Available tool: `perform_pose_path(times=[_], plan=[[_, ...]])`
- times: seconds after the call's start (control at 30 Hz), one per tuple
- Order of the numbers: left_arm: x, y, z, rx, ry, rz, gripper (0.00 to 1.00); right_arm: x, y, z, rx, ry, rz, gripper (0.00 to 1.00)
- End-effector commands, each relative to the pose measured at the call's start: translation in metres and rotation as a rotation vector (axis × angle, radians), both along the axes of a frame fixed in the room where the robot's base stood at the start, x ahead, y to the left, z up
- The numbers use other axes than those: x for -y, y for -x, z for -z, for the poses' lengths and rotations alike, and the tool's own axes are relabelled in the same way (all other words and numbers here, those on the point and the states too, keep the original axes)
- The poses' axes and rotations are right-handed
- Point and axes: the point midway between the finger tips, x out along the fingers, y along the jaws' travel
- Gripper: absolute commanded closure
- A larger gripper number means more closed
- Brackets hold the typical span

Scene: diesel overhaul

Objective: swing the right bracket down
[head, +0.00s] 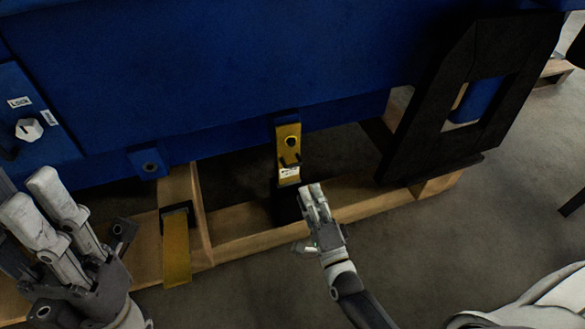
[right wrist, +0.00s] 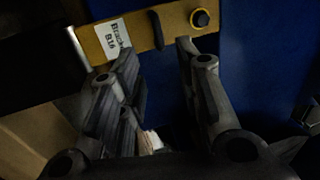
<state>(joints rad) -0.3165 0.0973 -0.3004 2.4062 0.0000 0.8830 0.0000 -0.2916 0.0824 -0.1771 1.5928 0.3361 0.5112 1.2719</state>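The right bracket (head: 289,150) is a yellow bar with a dark bolt and a white label, standing upright against the lower edge of the blue housing. It also shows in the right wrist view (right wrist: 168,25), with a dark peg sticking out between label and bolt. My right gripper (head: 311,188) is just below and right of the bracket's lower end; in the right wrist view its fingers (right wrist: 157,50) are apart with nothing gripped, tips close to the bracket. Contact is unclear. My left gripper (head: 32,195) is at the lower left, empty, its fingertips slightly apart.
Another yellow bracket (head: 176,250) points down in front of the wooden pallet (head: 250,222) at the left. A black frame (head: 425,135) stands at the right of the blue housing (head: 210,65). A white knob (head: 28,129) is at far left. The floor in front is clear.

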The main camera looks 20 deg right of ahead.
Motion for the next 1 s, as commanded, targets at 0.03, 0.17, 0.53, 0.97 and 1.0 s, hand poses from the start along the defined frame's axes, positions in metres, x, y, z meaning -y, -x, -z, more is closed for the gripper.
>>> perform_pose_path(times=[0.03, 0.17, 0.53, 0.97, 1.0], plan=[[0.0, -0.001, 0.0, 0.006, 0.0, -0.001, 0.66, 0.0, -0.007, -0.002, 0.003, -0.001, 0.001, 0.68], [0.001, -0.003, -0.001, 0.026, -0.002, -0.001, 0.66, -0.001, -0.029, -0.005, 0.004, 0.001, 0.001, 0.68], [0.003, -0.007, -0.01, 0.085, -0.009, -0.005, 0.66, -0.003, -0.089, -0.017, 0.0, 0.002, 0.0, 0.68], [0.004, -0.008, -0.013, 0.094, -0.011, -0.005, 0.66, -0.004, -0.1, -0.021, -0.003, 0.003, 0.0, 0.68], [0.004, -0.008, -0.013, 0.094, -0.01, -0.005, 0.66, -0.004, -0.1, -0.021, -0.003, 0.003, 0.0, 0.72]])
